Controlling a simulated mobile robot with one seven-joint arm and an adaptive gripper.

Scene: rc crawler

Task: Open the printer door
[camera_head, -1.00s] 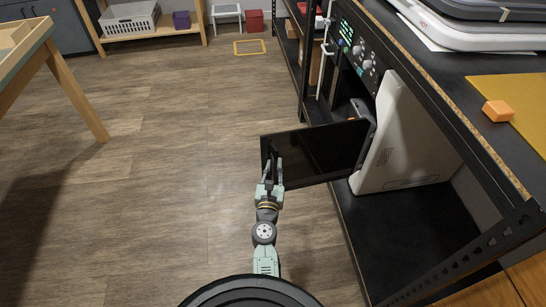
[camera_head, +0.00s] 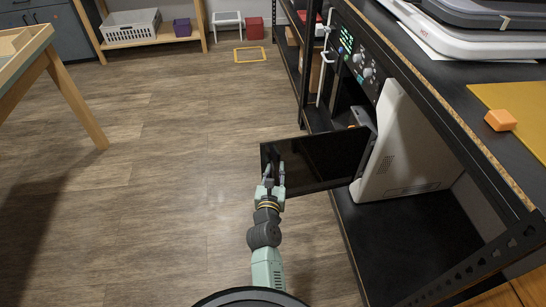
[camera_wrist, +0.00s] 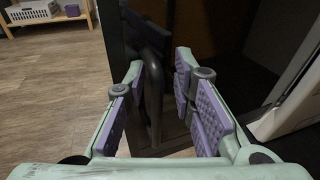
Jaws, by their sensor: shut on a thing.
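The printer (camera_head: 400,145) is a white box on the shelf under the black worktop, with a dark control panel (camera_head: 361,50) that has lit green text and knobs. Its dark, glossy door (camera_head: 325,158) stands swung out from the printer front, over the floor. My gripper (camera_head: 275,177) is at the door's outer end. In the wrist view, a dark upright bar handle (camera_wrist: 153,95) on the door lies between my gripper's purple-padded fingers (camera_wrist: 160,108). The fingers are closed around it, though a gap shows beside the bar from this angle. The printer's inside is mostly hidden behind the door.
The black shelf (camera_head: 410,240) and its metal frame stand to the right. An orange block (camera_head: 500,120) lies on the worktop. A wooden-legged table (camera_head: 75,95) is at the left. The wood floor (camera_head: 170,170) between them is clear.

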